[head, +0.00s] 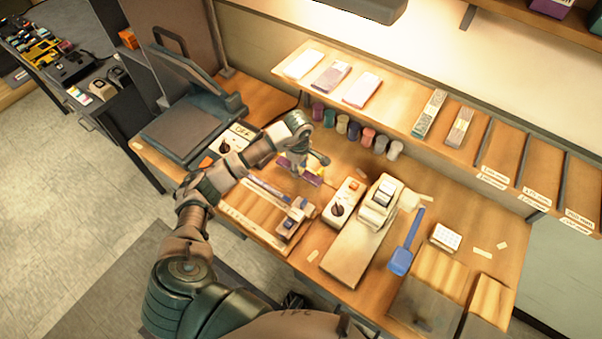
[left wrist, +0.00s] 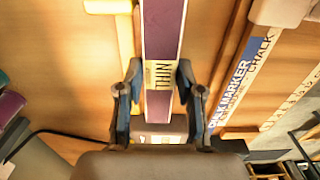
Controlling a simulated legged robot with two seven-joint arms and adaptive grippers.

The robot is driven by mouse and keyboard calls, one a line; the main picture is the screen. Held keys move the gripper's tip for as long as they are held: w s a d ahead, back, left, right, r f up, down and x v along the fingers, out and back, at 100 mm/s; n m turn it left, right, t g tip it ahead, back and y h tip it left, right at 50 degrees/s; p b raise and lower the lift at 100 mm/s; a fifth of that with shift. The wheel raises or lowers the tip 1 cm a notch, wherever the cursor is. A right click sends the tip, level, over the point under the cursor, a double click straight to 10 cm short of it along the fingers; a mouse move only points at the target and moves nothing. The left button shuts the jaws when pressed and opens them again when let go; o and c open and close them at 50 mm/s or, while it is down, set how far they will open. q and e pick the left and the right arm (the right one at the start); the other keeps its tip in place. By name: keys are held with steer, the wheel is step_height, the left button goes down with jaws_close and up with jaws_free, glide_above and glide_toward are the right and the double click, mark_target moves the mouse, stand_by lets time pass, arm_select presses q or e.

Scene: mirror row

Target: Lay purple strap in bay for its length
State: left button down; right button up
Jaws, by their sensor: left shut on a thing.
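My left gripper (head: 304,174) is over the bench, left of centre in the head view. It is shut on the purple strap (head: 315,182), part of which the hand hides. In the left wrist view the strap (left wrist: 162,30) runs away between the fingertips (left wrist: 160,82) of the gripper, with a pale label reading "THIN". I cannot tell whether it touches the bench. Open bays (head: 539,174) with dark dividers and white labels lie on the right part of the back shelf; their lettering is too small to read. My right gripper is not in view.
A blue-and-white chalk marker box (left wrist: 235,85) lies beside the strap. Several coloured spools (head: 354,132) stand behind the hand. A switch box (head: 345,201), a label machine (head: 380,203) and a blue scoop (head: 405,245) are to the right. A press (head: 185,125) stands left.

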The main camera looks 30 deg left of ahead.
arm_select(q)
steer(key=shift+f, duration=1.7)
steer(key=c, duration=0.7)
jaws_free()
